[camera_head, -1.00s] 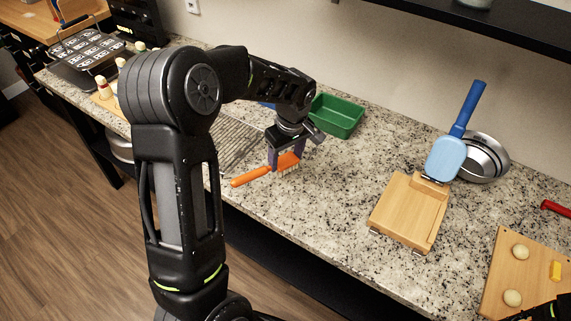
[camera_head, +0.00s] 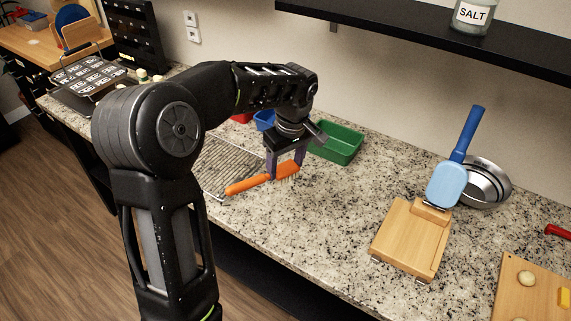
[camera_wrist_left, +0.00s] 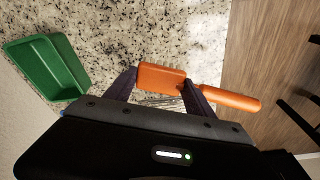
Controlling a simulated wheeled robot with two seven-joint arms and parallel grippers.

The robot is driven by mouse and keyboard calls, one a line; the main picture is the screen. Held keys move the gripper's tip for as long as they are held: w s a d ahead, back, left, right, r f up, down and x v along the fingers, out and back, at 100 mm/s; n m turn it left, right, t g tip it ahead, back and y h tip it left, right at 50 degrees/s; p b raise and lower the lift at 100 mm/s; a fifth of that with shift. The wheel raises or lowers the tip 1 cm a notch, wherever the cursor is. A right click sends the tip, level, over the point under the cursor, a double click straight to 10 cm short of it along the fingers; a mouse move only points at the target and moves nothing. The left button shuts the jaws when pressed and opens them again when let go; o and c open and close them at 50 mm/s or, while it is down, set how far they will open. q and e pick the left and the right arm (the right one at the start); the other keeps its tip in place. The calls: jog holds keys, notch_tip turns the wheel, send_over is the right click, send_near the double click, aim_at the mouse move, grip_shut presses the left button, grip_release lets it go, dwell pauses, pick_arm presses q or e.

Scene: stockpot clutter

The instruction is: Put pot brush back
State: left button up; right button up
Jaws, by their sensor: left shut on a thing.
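The orange pot brush (camera_head: 248,185) has a long handle pointing left and pale bristles under its head at the right. My left gripper (camera_head: 285,174) is shut on the brush near its head. In the left wrist view the brush head (camera_wrist_left: 160,77) lies between the two purple fingers, and the handle (camera_wrist_left: 232,98) extends right. The bristles are mostly hidden there. The brush is at the right edge of a grey wire rack (camera_head: 222,160); I cannot tell how far above the counter it is. My right gripper is not in view.
A green bin (camera_head: 336,143) stands just right of my left gripper, with a blue bin (camera_head: 264,121) behind the arm. The granite counter between (camera_head: 320,215) is clear.

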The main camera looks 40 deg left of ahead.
pick_arm(q)
jog(key=w+d+f+m, duration=0.1)
jog(key=d+f+m, duration=0.1)
jog(key=d+m, duration=0.5)
jog(key=w+d+f+m+t+h, duration=0.1)
jog(key=d+f+m, duration=0.1)
jog(key=d+m, duration=0.4)
jog(key=d, duration=0.3)
jog(key=shift+w+d+f+m+h, duration=0.3)
jog(key=shift+w+f+m, duration=0.05)
jog(key=shift+w+m, duration=0.05)
jog(key=shift+s, duration=0.1)
